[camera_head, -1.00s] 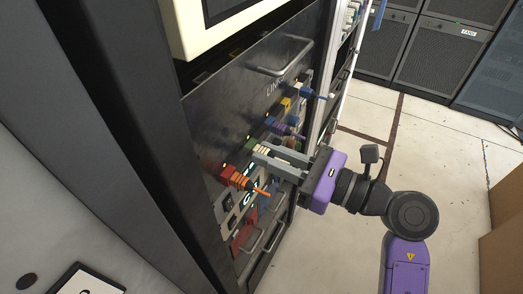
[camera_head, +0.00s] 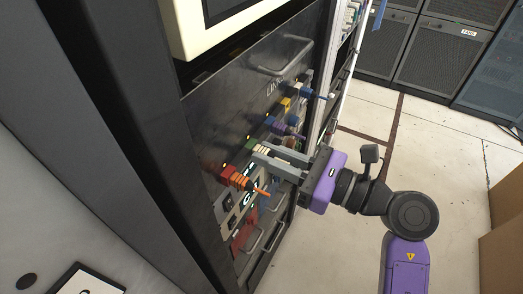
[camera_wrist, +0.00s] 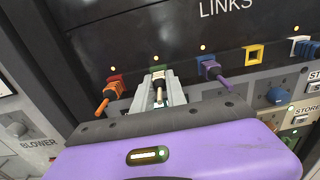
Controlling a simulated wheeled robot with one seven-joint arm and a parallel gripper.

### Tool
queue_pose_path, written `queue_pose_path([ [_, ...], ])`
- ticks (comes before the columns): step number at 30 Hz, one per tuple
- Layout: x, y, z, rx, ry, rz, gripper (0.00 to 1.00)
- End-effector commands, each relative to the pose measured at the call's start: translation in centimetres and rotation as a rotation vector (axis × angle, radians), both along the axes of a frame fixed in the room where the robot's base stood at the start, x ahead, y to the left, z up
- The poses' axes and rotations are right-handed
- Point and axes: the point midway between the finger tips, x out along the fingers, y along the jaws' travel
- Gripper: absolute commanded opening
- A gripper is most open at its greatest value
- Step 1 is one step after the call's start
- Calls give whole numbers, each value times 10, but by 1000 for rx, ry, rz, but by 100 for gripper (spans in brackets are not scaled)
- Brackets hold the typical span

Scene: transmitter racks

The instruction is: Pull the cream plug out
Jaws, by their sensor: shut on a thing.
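The cream plug (camera_wrist: 158,78) sits at the green socket (camera_wrist: 157,69) in the dark panel in the wrist view. In the head view the cream plug (camera_head: 264,150) shows beside the green socket (camera_head: 250,144). My gripper (camera_wrist: 160,84) is shut on the cream plug, with one grey finger on each side of it. In the head view my gripper (camera_head: 266,153) reaches to the panel from the right. The plug appears seated at the socket; how deep it sits is hidden.
An orange plug (camera_wrist: 111,90) at a red socket is close on the left. A purple plug (camera_wrist: 211,70) at a blue socket is close on the right. A handle (camera_head: 283,54) juts from the panel. Floor (camera_head: 345,240) is open at right.

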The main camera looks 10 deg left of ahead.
Motion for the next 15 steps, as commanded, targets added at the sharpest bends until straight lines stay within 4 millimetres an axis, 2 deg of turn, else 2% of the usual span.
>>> queue_pose_path([
  [15, -2, -7, 0, 0, 0, -3, 0],
])
